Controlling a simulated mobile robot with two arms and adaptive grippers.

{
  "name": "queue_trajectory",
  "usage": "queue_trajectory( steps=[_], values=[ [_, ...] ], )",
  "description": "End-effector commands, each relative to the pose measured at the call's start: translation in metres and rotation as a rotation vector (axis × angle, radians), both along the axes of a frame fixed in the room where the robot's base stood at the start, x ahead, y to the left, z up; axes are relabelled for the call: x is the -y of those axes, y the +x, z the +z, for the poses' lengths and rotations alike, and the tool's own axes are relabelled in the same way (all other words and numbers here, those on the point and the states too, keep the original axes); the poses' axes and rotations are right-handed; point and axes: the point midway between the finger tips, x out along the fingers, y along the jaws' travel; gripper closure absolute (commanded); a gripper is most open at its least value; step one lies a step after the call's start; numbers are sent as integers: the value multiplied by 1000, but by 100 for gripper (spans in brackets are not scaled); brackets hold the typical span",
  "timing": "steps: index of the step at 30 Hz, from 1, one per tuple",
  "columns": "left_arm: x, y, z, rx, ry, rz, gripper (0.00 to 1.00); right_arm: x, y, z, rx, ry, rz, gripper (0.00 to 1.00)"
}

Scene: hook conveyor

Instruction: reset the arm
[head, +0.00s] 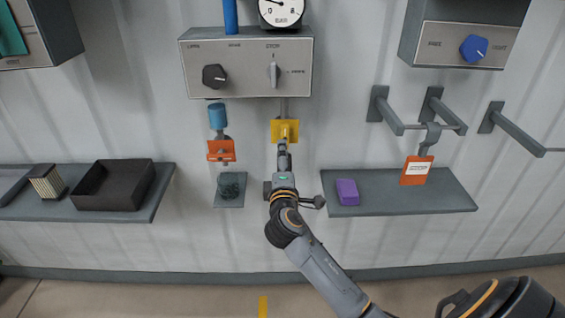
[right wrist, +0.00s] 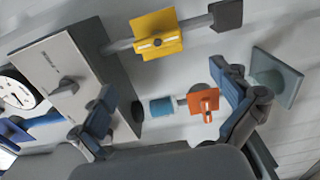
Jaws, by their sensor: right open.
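My right arm rises from the lower right of the head view. Its gripper (head: 284,152) is just below a yellow plate (head: 284,130) that hangs under the middle control box. In the right wrist view the two fingers of the gripper (right wrist: 168,108) are spread wide with nothing between them. The yellow plate (right wrist: 168,27) sits on a grey rod beyond them, apart from the fingers. An orange piece (right wrist: 204,104) with a blue cylinder (right wrist: 162,110) shows farther back between the fingers. My left gripper is not in view.
The control box (head: 246,70) has knobs and a gauge (head: 282,12) above. The right shelf (head: 440,192) bears a purple block (head: 347,192); an orange tag (head: 416,170) hangs over it near wall hooks (head: 404,120). The left shelf (head: 150,205) bears a black bin (head: 113,186).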

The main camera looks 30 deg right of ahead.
Motion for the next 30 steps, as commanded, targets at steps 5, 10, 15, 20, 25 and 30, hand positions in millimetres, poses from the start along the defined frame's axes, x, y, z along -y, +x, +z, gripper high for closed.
queue_trajectory(
  steps=[5,10,15,20,25,30],
  values=[
    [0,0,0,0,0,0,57,-2,-3,1,1,-1,0,0],
    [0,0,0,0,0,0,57,-2,-3,0,1,-1,0,0],
    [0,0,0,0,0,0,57,-2,-3,0,1,-1,0,0],
    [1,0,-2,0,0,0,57,-3,-1,-14,-17,14,8,0],
    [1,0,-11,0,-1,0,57,-12,0,-99,-126,115,51,0],
    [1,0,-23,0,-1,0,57,-29,-19,-228,-283,295,89,0]
  ],
)
